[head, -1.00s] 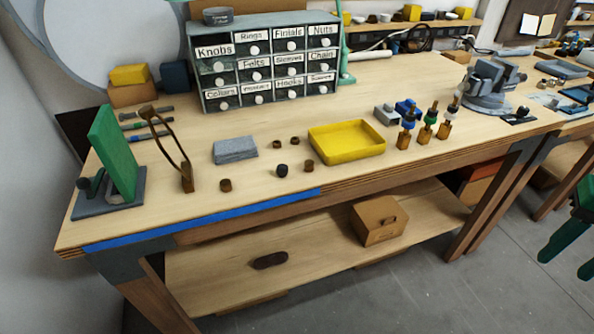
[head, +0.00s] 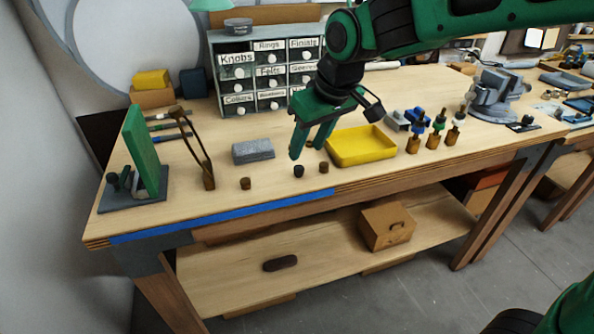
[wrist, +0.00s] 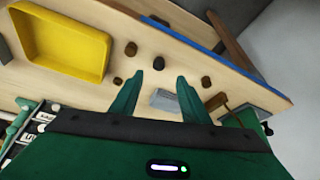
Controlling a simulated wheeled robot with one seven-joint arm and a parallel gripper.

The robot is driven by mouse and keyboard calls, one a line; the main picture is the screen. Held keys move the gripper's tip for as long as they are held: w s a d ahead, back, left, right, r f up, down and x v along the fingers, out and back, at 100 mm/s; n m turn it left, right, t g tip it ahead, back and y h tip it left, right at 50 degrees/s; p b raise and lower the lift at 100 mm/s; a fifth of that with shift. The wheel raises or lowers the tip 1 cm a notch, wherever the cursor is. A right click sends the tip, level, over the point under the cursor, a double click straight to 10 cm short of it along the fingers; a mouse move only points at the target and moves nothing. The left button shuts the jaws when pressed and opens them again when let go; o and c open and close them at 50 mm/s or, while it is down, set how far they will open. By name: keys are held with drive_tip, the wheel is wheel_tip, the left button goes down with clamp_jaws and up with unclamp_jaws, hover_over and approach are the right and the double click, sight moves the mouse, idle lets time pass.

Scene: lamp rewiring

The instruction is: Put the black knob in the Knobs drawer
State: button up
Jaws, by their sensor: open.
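The black knob (head: 299,171) stands on the workbench near its front edge, left of the yellow tray. It also shows in the wrist view (wrist: 159,62), beyond my fingertips. My gripper (head: 306,151) is open and empty, above the bench close to the knob and apart from it. In the wrist view its two green fingers (wrist: 160,80) are spread.
Brown knobs, one of them left of the black knob (head: 245,183), stand close by. A yellow tray (head: 391,158) is to the right, a grey block (head: 253,157) to the left. A green panel on a stand (head: 141,150) is at the far left. Bare bench lies before the cabinet.

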sight(299, 167)
drive_tip(key=x, duration=0.8)
drive_tip(key=shift+w, duration=0.2)
drive_tip(key=shift+d, duration=0.1)
clamp_jaws()
